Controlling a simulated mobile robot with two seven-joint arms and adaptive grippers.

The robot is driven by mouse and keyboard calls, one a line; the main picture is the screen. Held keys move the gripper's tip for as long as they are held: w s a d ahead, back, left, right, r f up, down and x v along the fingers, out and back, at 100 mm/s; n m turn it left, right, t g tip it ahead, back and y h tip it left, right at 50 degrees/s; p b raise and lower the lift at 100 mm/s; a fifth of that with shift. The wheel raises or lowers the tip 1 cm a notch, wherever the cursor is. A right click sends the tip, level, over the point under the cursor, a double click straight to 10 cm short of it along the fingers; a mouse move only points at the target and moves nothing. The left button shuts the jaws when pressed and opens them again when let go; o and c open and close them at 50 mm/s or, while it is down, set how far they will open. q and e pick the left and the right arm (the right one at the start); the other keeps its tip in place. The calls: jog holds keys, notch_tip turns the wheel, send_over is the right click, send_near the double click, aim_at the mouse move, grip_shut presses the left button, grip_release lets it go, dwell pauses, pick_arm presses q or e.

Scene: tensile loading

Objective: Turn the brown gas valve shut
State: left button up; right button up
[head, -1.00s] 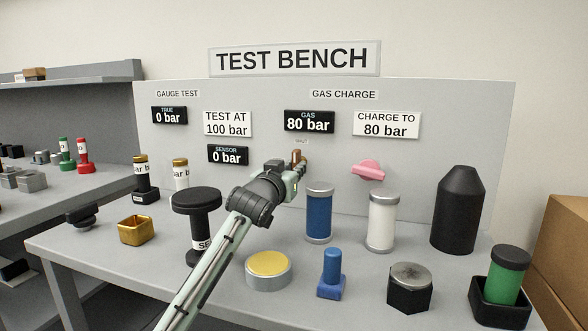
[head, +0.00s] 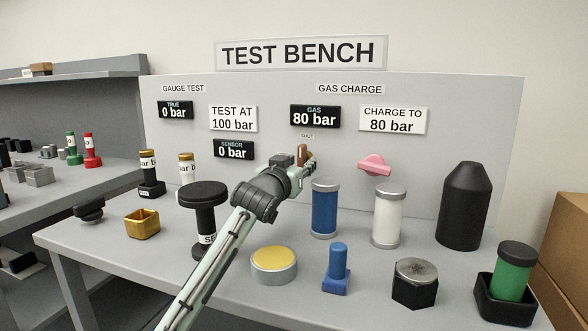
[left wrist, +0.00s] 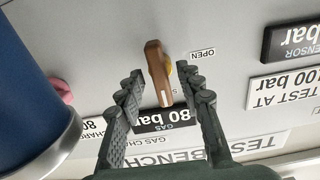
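The brown gas valve (head: 302,153) is on the upright panel, just below the small SHUT label (head: 307,136). In the left wrist view its brown handle (left wrist: 158,72) lies nearly in line with the fingers, its white-marked end toward the gas display; an OPEN label (left wrist: 202,54) is to its right. My left gripper (head: 308,161) is at the valve. In the left wrist view its fingers (left wrist: 160,80) are apart, one on each side of the handle, with visible gaps. The gas display (head: 315,116) reads 80 bar. My right gripper is out of view.
A blue cylinder (head: 324,212) stands close to the gripper, with a white cylinder (head: 387,220) to its right. A pink handle (head: 375,164) is on the panel to the right. A black T-shaped piece (head: 203,196) stands left of my forearm.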

pick_arm(q)
jog(key=v, duration=1.1)
jog(key=shift+s, duration=0.25)
jog(key=shift+s+a, duration=0.1)
